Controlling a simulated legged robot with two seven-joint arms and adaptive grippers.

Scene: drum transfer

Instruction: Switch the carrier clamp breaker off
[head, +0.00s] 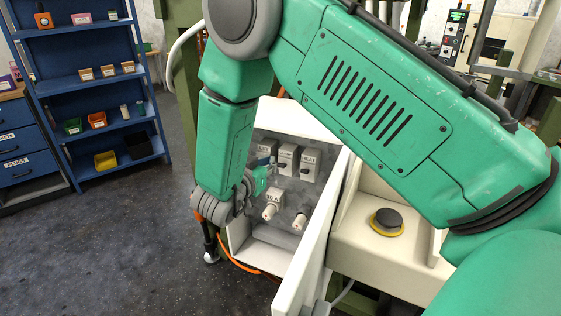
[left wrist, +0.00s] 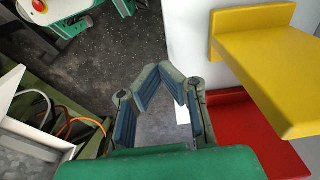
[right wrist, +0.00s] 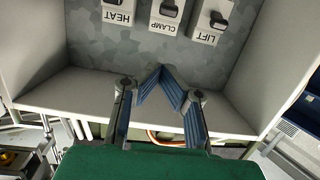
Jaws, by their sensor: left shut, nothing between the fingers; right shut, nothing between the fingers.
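The carrier clamp breaker (head: 287,158) is the middle of three white switch blocks on a grey panel inside an open cabinet. In the right wrist view the breaker (right wrist: 172,12) shows at the top, its CLAMP label upside down and its dark lever partly cut off. My right gripper (head: 268,173) is shut and empty, in front of the panel near the LIFT block. Its fingertips also show in the right wrist view (right wrist: 162,72), apart from the breaker in the picture. My left gripper (left wrist: 163,70) is shut and empty, seen only in the left wrist view.
The HEAT breaker (right wrist: 118,10) and LIFT breaker (right wrist: 211,20) flank the clamp one. White knobs (head: 271,211) sit lower on the panel. A black button (head: 387,220) is at right. Yellow (left wrist: 265,65) and red blocks are near my left gripper.

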